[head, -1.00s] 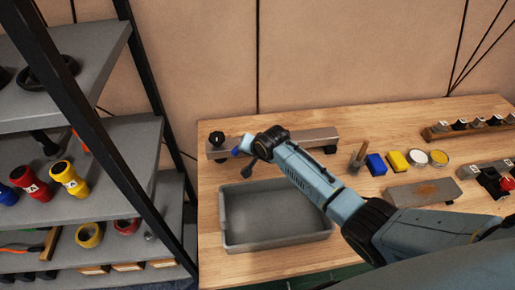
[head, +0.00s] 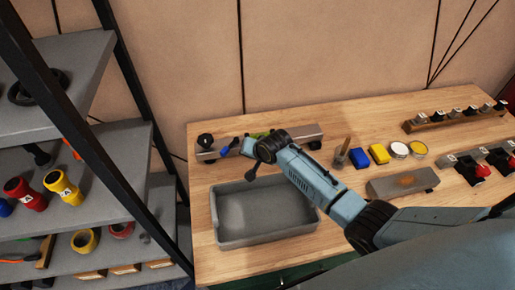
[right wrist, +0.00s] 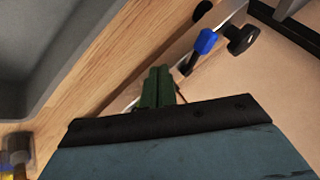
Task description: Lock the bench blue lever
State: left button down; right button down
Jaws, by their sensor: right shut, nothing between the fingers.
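The blue lever (head: 227,149) sits on a grey metal bar (head: 306,132) at the back left of the bench, just right of a black knob. In the right wrist view the blue lever (right wrist: 205,41) stands beside the black knob, uncovered. My right gripper (right wrist: 157,85) is shut and empty. It is over the bar, to the right of the lever in the head view and apart from it in the wrist view. A green patch (head: 260,134) shows behind my wrist; I cannot tell what it belongs to. My left gripper is out of view.
A grey tray (head: 222,222) lies in front of the bar, under my right arm. The black knob (head: 205,140) is at the bar's left end. A blue block (head: 359,157), a yellow block (head: 379,153) and tins stand to the right. A shelf rack (head: 135,145) stands left of the bench.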

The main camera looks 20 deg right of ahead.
jog(key=a+p+v, duration=0.1)
jog(key=v, duration=0.7)
jog(key=shift+s+a+r, duration=0.15)
jog(key=shift+a, duration=0.1)
